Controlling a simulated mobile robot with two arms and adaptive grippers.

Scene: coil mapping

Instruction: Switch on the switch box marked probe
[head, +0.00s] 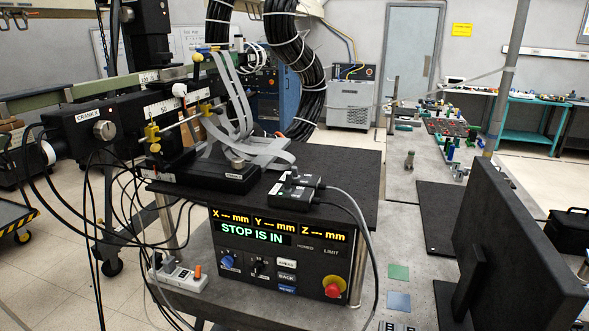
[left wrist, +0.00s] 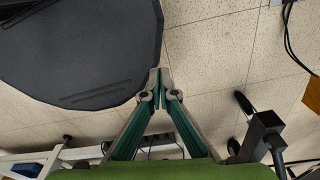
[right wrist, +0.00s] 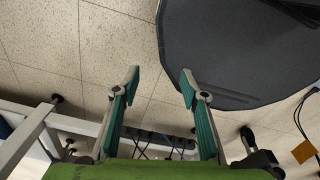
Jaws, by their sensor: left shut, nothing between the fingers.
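In the head view a small dark box (head: 296,187) with little levers on top and grey cables sits on the black shelf above the control panel. Its marking is too small to read, so I cannot tell whether it is the one marked probe or whether it is on. Neither gripper shows in the head view. In the left wrist view my left gripper (left wrist: 159,78) is shut and empty above the floor. In the right wrist view my right gripper (right wrist: 160,76) is open and empty, with nothing between its fingers. No switch box is recognisable in either wrist view.
The control panel (head: 279,255) reads "STOP IS IN" and has a red stop button (head: 334,286). A power strip (head: 178,277) lies left of it among loose cables. A black monitor (head: 512,250) stands at the right. A grey bench (head: 416,157) runs behind.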

